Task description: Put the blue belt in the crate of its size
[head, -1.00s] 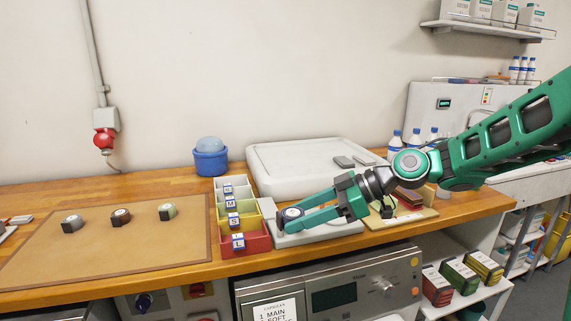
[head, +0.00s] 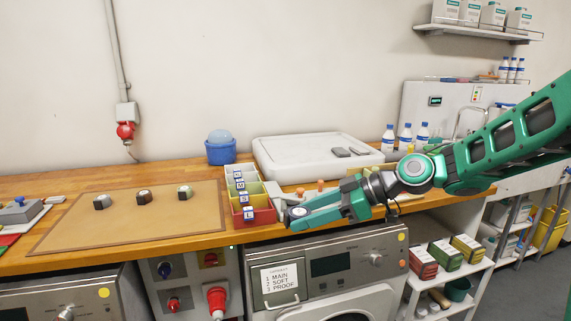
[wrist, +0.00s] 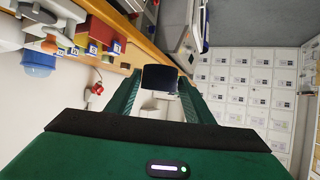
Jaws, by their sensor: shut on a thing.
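My gripper (head: 290,216) is shut on a small rolled belt (head: 298,211) with a pale round label on top. It looks dark blue-grey in the head view and nearly black in the wrist view (wrist: 160,78); the label's letter is too small to read. My gripper is just right of the crates, apparently out by the counter's front edge. The crates stand in a row front to back: red (head: 264,216) marked L, yellow (head: 258,200) seemingly S, green (head: 231,183) seemingly M, and a pale one (head: 230,170) at the back with an unclear letter.
Three other rolled belts, grey (head: 102,202), brown (head: 145,196) and green (head: 185,192), lie on a tan mat (head: 70,235) left of the crates. A blue tub (head: 220,152) and a large white tray (head: 300,160) stand behind. Machines stand under the counter.

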